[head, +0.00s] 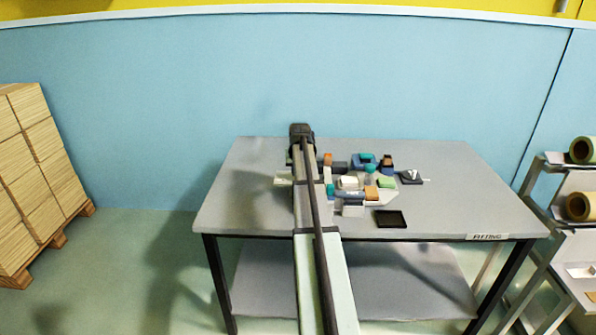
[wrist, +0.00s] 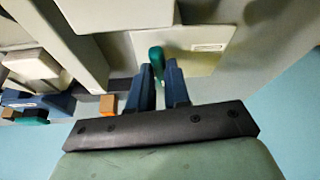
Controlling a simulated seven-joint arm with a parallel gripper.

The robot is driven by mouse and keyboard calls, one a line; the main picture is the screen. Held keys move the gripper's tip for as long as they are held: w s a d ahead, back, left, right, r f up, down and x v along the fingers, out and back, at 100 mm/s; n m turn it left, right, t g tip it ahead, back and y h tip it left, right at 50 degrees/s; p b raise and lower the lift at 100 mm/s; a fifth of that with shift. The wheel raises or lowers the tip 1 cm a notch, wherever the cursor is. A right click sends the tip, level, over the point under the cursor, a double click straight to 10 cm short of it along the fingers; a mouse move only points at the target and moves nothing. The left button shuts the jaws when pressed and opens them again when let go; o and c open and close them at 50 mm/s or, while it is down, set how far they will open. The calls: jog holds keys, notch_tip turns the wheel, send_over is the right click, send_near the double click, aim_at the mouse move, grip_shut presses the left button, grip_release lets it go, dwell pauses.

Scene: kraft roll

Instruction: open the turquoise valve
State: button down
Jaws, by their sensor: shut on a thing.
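In the wrist view, the turquoise valve handle (wrist: 156,56) is a short rounded bar standing in front of a pale plate (wrist: 190,62) with a small label. My gripper (wrist: 158,76) has two dark blue fingers, one on each side of the handle's lower end, shut on it. The contact itself is partly hidden by the fingers. In the head view my own arm reaches over the table and hides the gripper and the valve handle.
The grey table (head: 240,210) bears a cluster of coloured blocks just right of my arm. A black square tray (head: 390,219) lies near its front edge. In the wrist view an orange block (wrist: 107,105) is left of the fingers. The table's right side is clear.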

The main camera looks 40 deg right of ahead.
jog(key=shift+m, duration=0.8)
jog(key=shift+g, duration=0.3)
jog(key=c, duration=1.1)
grip_release()
jog(key=v, duration=1.3)
jog(key=shift+s+a+r, duration=0.15)
jog(key=shift+a+r, duration=0.15)
jog(key=shift+a, duration=0.1)
jog(key=shift+a+h, duration=0.1)
jog(key=shift+h, duration=0.2)
